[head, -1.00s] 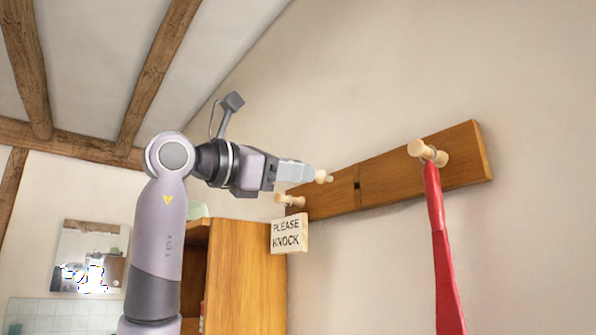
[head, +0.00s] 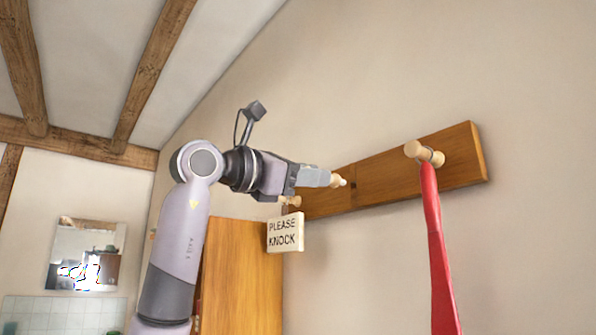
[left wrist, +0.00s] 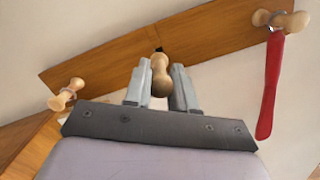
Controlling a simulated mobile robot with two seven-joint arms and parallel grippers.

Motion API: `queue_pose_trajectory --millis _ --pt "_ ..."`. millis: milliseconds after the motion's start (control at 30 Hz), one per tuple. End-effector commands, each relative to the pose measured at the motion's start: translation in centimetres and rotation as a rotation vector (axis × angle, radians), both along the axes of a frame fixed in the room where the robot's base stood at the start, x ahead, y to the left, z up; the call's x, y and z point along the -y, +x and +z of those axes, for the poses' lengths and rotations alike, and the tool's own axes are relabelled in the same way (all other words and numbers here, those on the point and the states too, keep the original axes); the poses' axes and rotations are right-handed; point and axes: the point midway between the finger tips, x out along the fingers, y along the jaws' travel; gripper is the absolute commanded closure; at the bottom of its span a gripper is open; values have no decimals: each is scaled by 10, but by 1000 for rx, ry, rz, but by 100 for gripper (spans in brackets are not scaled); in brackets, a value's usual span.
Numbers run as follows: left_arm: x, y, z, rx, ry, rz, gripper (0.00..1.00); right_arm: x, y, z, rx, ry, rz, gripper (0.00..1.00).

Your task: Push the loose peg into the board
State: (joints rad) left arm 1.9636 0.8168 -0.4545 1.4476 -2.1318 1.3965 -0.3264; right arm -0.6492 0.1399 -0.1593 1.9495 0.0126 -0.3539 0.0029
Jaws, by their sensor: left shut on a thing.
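The loose peg (head: 339,181) is pale turned wood. My left gripper (head: 328,178) is shut on it, and its narrow end sticks out toward the board. In the left wrist view the peg (left wrist: 160,78) sits between the two fingers (left wrist: 160,88), its tip just below a dark spot in the board (left wrist: 215,30) that looks like the hole. The brown wooden board (head: 455,150) is fixed to the wall. In the head view the hole is mostly hidden behind the peg, and I cannot tell whether the tip touches the board. My right gripper is not in view.
A fixed peg (head: 425,153) at the board's right holds a long red hanging thing (head: 437,240). Another fixed peg (head: 290,201) at the left has a "PLEASE KNOCK" sign (head: 285,232) below it. A wooden cabinet (head: 243,275) stands below left.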

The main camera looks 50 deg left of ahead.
Motion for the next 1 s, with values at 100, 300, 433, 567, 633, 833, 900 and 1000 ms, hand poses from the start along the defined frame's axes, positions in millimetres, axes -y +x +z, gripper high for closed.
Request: queue_pose_trajectory --millis 100,300,433,567,633,833,900,1000 --pt "1 8 0 0 0 -1 94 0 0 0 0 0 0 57" --pt "2 13 0 0 0 -1 94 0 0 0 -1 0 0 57" --pt "2 13 0 1 0 -1 94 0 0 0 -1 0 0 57" --pt "2 13 0 1 1 0 94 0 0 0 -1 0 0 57" --pt "2 13 0 1 1 0 94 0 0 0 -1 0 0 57" --pt "1 13 0 1 1 1 94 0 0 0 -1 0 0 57" --pt "1 13 0 0 1 0 94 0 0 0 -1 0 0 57" --pt "1 13 0 0 1 0 94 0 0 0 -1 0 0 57"
